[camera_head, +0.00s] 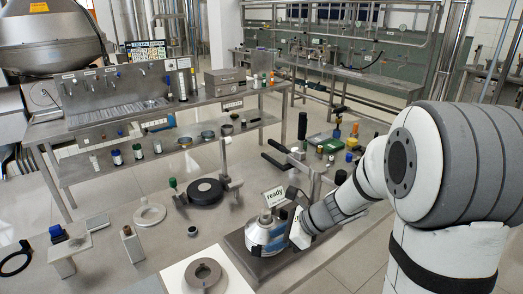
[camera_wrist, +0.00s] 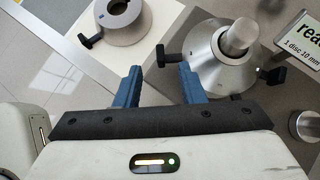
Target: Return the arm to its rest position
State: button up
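My gripper (camera_wrist: 159,84) is open, with its two blue fingers apart and nothing between them in the wrist view. Ahead of the fingers and to the right is a silver cone-shaped separator part (camera_wrist: 222,60) with a round knob on top and black clamps at its sides. In the head view my arm reaches in from the right and ends beside this silver part (camera_head: 265,232), on a dark base plate. The fingertips are hard to make out there. I cannot tell from the head view whether they touch it.
A grey ring (camera_head: 204,275) lies on a white board; it also shows in the wrist view (camera_wrist: 118,20). A "ready" sign (camera_head: 274,196) stands behind the separator. A black disc holder (camera_head: 205,191) and white ring (camera_head: 149,213) are on the left. Bottles and tools stand behind.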

jog(key=s+d+r+n+h, duration=0.4)
jog(key=s+n, duration=0.4)
jog(key=n, duration=0.2)
jog(key=s+d+r+n+h, duration=0.4)
jog(key=s+d+n, duration=0.1)
jog(key=s+n, duration=0.4)
jog(key=shift+s+d+n+h, duration=0.25)
jog(key=shift+s+n+h, duration=0.05)
jog(key=shift+n, duration=0.9)
jog(key=shift+c, duration=0.2)
